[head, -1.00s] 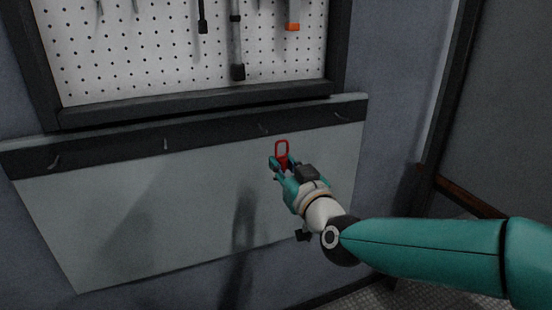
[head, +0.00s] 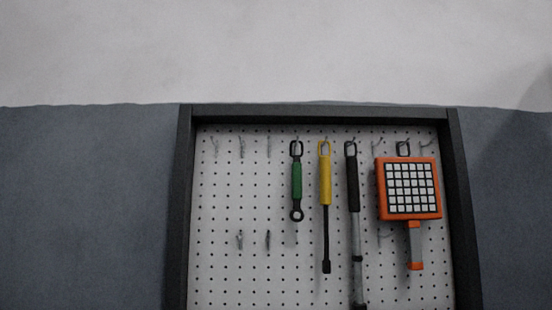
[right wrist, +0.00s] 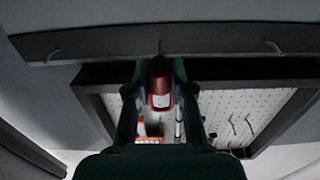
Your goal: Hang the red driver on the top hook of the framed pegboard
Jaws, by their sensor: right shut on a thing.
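The framed pegboard (head: 225,200) fills the lower middle of the head view, inside a dark frame (head: 310,113). Its top row has empty hooks at the left (head: 241,147) and others further right; several tools hang from this row. In the right wrist view, my right gripper (right wrist: 160,72) is shut on the red driver (right wrist: 161,92), whose red body shows between the fingers. The driver's far end is hard to make out. The pegboard (right wrist: 238,108) shows beyond the gripper in that view. Neither gripper is in the head view.
A green wrench-like tool (head: 297,183), a yellow driver (head: 325,180), a black-handled bar (head: 352,185) and an orange grid-faced tool (head: 381,200) hang on the board. Empty lower hooks (head: 239,240) stick out at left. A dark rail with hooks (right wrist: 215,42) crosses the right wrist view.

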